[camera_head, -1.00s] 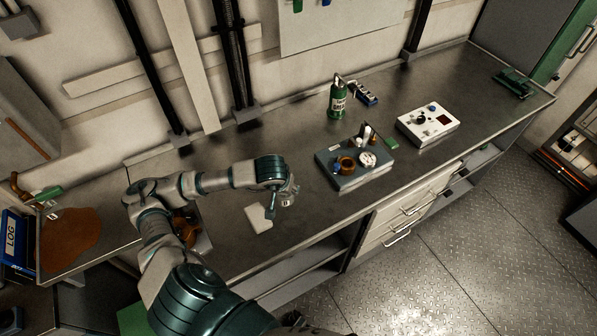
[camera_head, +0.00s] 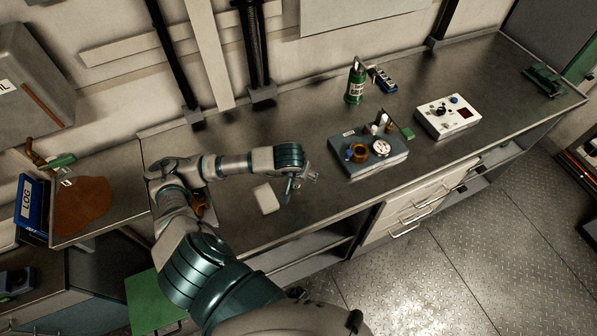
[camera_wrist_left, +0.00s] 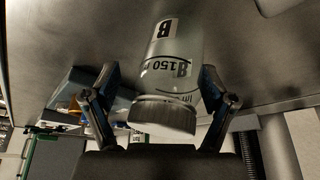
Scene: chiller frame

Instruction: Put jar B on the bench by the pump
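Jar B (camera_wrist_left: 172,65), a pale jar with a black B label and a ribbed grey lid, lies between the fingers of my left gripper (camera_wrist_left: 160,92) in the left wrist view. The lid faces the gripper. A gap shows between the jar and the left-hand finger; the right-hand fingertip overlaps the jar's edge. In the head view my left gripper (camera_head: 295,188) is low over the bench (camera_head: 300,135), with the small jar (camera_head: 312,176) at its right side. An orange-brown part, possibly the pump (camera_head: 207,208), is mostly hidden behind my arm. My right gripper is out of view.
A white pad (camera_head: 266,199) lies left of the gripper. A grey tray (camera_head: 372,168) with small parts stands to the right. Bare bench lies behind my forearm.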

